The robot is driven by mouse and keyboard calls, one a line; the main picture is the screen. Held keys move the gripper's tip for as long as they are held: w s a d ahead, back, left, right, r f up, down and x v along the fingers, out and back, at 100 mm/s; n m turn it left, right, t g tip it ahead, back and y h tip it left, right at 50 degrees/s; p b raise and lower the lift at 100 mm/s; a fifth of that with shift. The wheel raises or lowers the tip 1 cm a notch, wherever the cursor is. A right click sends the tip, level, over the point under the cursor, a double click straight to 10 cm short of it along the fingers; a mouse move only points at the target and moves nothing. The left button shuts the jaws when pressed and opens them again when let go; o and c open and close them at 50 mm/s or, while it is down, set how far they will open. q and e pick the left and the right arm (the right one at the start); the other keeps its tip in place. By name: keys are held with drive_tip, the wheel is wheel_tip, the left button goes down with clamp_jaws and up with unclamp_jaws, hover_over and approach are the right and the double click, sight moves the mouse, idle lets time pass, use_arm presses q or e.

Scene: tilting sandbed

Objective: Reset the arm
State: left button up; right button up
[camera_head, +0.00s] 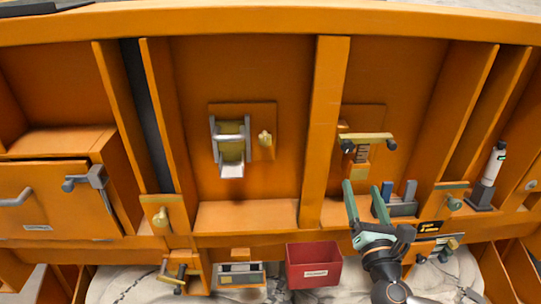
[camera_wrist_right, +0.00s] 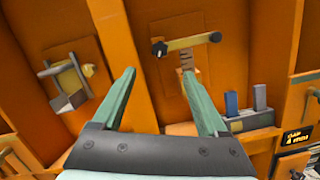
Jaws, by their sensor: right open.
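My right gripper (camera_head: 362,186) is open and empty in front of the orange wall unit, right of centre. Its two green fingers also show wide apart in the right wrist view (camera_wrist_right: 159,72). A brass bar (camera_head: 370,136) with dark knobs is on a panel above the fingers, apart from them. It lies nearly level in the head view and shows in the right wrist view (camera_wrist_right: 190,43) beyond the fingertips. A ruled scale plate (camera_head: 362,154) hangs below the bar. My left gripper is not in view.
A holder with blue and grey blocks (camera_head: 402,208) stands right of my fingers. A white cylinder (camera_head: 492,165) stands farther right. A red bin (camera_head: 314,268) sits below left. A roller device (camera_head: 231,143) is mounted in the middle bay. Upright orange dividers separate the bays.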

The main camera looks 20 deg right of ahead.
drive_tip(key=s+a+f+m+g+y+p, duration=0.1)
drive_tip(key=s+a+f+m+g+y, duration=0.2)
drive_tip(key=f, duration=0.5)
drive_tip(key=s+a+f+m+g, duration=0.15)
drive_tip(key=f+m, duration=0.25)
drive_tip(key=f, duration=0.4)
drive_tip(key=s+a+f+m+g+y+p, duration=0.1)
drive_tip(key=a+f+m+g+y, duration=0.2)
drive_tip(key=f, duration=0.4)
drive_tip(key=s+a+f+m+g+y, duration=0.1)
drive_tip(key=s+a+f+m+g, duration=0.1)
drive_tip(key=s+a+f+m, duration=0.3)
drive_tip(key=s+a+f+m+g+y+p, duration=0.1)
drive_tip(key=s+a+f+m+g, duration=0.1)
drive_tip(key=s+a+f+m, duration=0.4)
drive_tip(key=s+f+m, duration=0.2)
drive_tip(key=s+m, duration=0.3)
drive_tip(key=s, duration=0.1)
drive_tip(key=shift+f+m+y+p, duration=0.3)
drive_tip(key=shift+m+y, duration=0.1)
